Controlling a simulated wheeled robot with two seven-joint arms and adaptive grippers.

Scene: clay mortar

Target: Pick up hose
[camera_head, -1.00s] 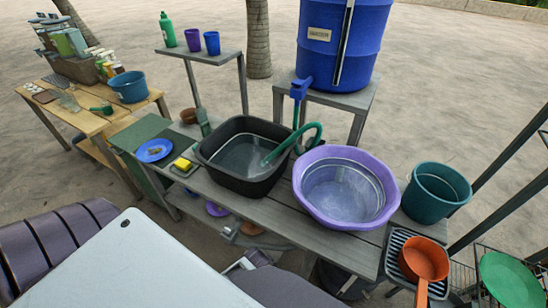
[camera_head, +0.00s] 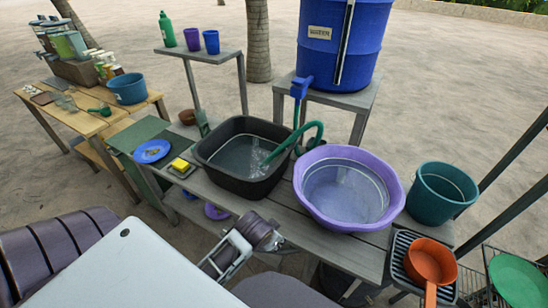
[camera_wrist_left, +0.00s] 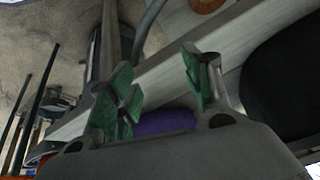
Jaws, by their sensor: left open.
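The green hose (camera_head: 317,130) comes from the blue tap (camera_head: 301,85) on the water barrel, arcs over and hangs down into the black basin (camera_head: 222,171). Pale flecks, perhaps water, show at its lower end. My left gripper (camera_head: 226,262) is in the head view at the table's front edge, below and in front of the basin, well apart from the hose. In the left wrist view its two green-padded fingers (camera_wrist_left: 162,85) stand apart with nothing held between them. The hose cannot be made out clearly in that view. My right gripper is not in view.
A purple tub (camera_head: 392,212) stands right of the basin on the grey table. A yellow sponge (camera_head: 180,164) and blue plate (camera_head: 152,151) lie left. A teal bucket (camera_head: 437,190) and orange pan (camera_head: 430,262) are at right. The blue barrel (camera_head: 342,45) stands behind.

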